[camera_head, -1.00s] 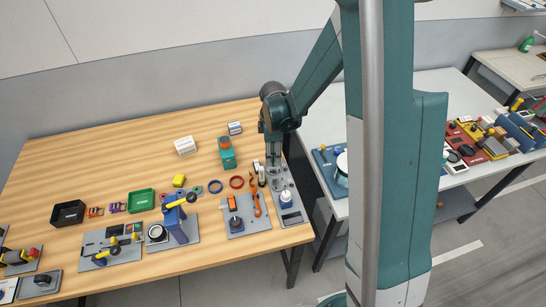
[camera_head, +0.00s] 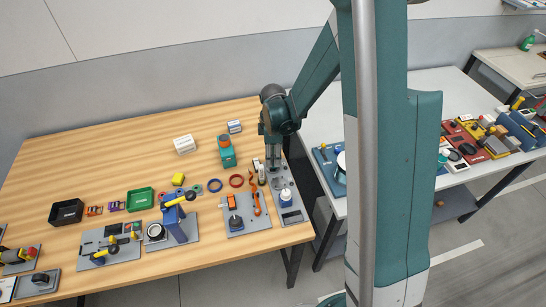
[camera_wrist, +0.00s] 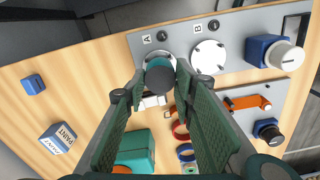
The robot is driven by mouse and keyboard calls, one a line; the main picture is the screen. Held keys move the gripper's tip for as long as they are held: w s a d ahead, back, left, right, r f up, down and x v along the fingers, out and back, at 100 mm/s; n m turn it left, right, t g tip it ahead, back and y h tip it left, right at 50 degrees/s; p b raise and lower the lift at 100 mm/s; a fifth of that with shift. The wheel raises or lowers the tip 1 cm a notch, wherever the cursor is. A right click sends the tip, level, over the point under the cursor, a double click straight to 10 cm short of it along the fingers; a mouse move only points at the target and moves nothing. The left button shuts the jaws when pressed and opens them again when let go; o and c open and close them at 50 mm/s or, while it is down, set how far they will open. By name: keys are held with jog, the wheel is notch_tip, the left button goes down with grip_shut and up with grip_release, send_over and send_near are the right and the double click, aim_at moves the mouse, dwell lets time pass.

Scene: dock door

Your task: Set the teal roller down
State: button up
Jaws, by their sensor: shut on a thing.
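The teal roller (camera_wrist: 160,75) is held between the fingertips of my gripper (camera_wrist: 160,82) in the wrist view, its dark round end facing the camera. It is over the white disc marked A (camera_wrist: 152,56) on a grey plate (camera_wrist: 238,30) and hides part of that disc. I cannot tell whether it touches the disc. The white disc marked B (camera_wrist: 208,57) beside it is bare. In the head view my gripper (camera_head: 273,165) points down over the back of the plate (camera_head: 291,212); the roller is too small to make out there.
A blue-and-white knob (camera_wrist: 276,53) stands on the same plate. An orange handle (camera_wrist: 248,102) lies beside it. A teal-and-orange container (camera_head: 227,152) and a red ring (camera_head: 236,181) are left of my gripper. The wooden table (camera_head: 110,150) has free room at its back left.

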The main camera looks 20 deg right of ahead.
jog(key=shift+f, duration=0.1)
jog(key=o, duration=1)
jog(key=shift+c, duration=0.2)
jog(key=shift+r, duration=0.25)
jog(key=shift+r+p, duration=0.4)
jog(key=shift+p, duration=0.25)
notch_tip(320, 180, up, 12)
